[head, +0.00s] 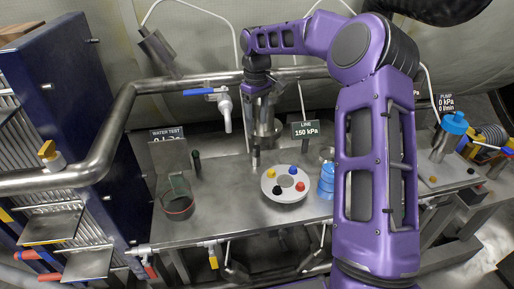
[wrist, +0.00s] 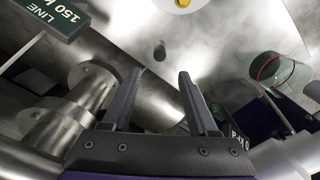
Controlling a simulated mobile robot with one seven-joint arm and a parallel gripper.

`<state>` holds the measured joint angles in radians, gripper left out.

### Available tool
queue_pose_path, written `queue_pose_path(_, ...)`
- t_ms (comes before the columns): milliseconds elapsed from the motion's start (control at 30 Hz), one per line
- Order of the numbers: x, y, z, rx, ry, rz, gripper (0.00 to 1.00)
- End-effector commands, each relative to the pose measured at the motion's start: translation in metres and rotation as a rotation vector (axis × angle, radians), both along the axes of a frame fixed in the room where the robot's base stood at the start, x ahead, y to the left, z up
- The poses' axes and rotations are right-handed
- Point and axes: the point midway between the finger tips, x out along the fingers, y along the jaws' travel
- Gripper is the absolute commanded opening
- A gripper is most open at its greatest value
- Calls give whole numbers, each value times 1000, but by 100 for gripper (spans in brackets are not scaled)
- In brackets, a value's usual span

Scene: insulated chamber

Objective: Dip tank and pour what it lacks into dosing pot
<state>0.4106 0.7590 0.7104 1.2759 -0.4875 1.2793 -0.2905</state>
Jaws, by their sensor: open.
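My gripper (head: 256,160) points down over the bench, left of the steel flanged vessel (head: 268,127). In the wrist view its fingers (wrist: 157,82) are apart with nothing between them. A dark glass vessel with a red ring (head: 177,208) stands at the bench's left and shows at the right of the wrist view (wrist: 272,68). A white round holder (head: 286,194) carries several coloured caps or pieces. A blue bottle (head: 326,183) stands beside it. I cannot tell which vessel is the tank or the pot.
A dark green upright stick (head: 196,163) stands near the WATER TEST sign (head: 167,133). A LINE 150 kPa sign (head: 305,130) is behind the holder. A blue-handled valve (head: 224,100) hangs from the pipe. The bench's front middle (head: 225,222) is clear.

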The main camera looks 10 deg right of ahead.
Motion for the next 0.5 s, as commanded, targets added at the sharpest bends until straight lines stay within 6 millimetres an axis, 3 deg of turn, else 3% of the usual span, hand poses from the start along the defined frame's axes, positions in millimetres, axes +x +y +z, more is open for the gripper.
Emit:
queue_pose_path(200,-1,0,-51,1,3,0,60)
queue_pose_path(500,0,0,-94,0,0,-1,60)
